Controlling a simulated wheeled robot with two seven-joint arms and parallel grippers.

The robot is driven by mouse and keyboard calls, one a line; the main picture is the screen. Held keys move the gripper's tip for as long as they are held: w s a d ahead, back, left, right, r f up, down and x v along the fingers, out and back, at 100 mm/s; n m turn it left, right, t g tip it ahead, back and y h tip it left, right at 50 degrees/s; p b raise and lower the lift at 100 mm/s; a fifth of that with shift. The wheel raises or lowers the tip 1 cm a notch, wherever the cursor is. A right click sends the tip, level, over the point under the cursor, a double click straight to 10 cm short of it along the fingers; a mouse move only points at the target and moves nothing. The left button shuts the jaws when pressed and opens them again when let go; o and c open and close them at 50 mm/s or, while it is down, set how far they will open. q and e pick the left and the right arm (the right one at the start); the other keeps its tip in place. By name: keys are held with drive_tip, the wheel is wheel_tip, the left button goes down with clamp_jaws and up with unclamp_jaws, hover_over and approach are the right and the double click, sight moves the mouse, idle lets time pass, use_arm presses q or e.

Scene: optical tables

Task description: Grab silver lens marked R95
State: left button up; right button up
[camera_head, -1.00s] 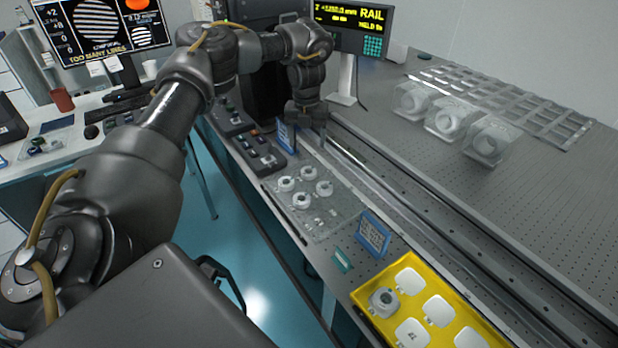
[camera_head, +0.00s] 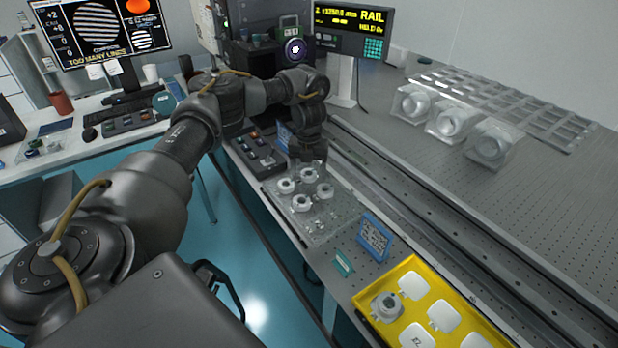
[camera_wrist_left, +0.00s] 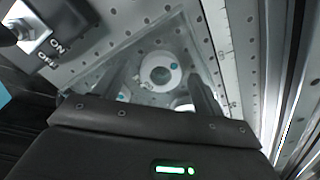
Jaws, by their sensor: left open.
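Several white-and-silver ring-shaped lenses, one of them the front ring (camera_head: 301,203), sit on a clear tray (camera_head: 322,236) at the near edge of the optical table. No R95 marking is legible, so I cannot tell which is the R95 lens. My left gripper (camera_head: 307,167) is open, pointing down just above the far end of this group and partly covering it. Another ring is partly hidden behind the gripper body. My right gripper is not in view.
A yellow tray (camera_head: 362,300) with white pads and a grey mount (camera_head: 386,306) lies at the front right. A blue sign (camera_head: 375,237) stands between the trays. A control box (camera_head: 259,154) is left of the gripper. Long rails run behind; clear holders (camera_head: 447,119) stand farther back.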

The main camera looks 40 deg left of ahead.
sight(309, 173)
use_arm(q)
drive_tip(key=shift+c, duration=0.3)
drive_tip(key=c, duration=1)
drive_tip(key=shift+r, duration=0.4)
wheel_tip(309, 173, up, 3)
drive_tip(key=shift+f+p, duration=0.15)
drive_tip(key=shift+p, duration=0.25)
drive_tip(key=s+d+r, duration=0.2)
drive_tip(key=s+r, duration=0.1)
drive_tip(key=s, duration=0.1)
drive_tip(key=s+d+r+p, duration=0.1)
drive_tip(key=s+d+r, duration=0.1)
drive_tip(key=s+r, duration=0.1)
drive_tip(key=s+d+r, duration=0.2)
drive_tip(key=s+r, duration=0.1)
drive_tip(key=s, duration=0.2)
drive_tip(key=shift+s+d+r+p, duration=0.2)
drive_tip(key=shift+d+r+p, duration=0.05)
drive_tip(key=shift+d+p, duration=0.1)
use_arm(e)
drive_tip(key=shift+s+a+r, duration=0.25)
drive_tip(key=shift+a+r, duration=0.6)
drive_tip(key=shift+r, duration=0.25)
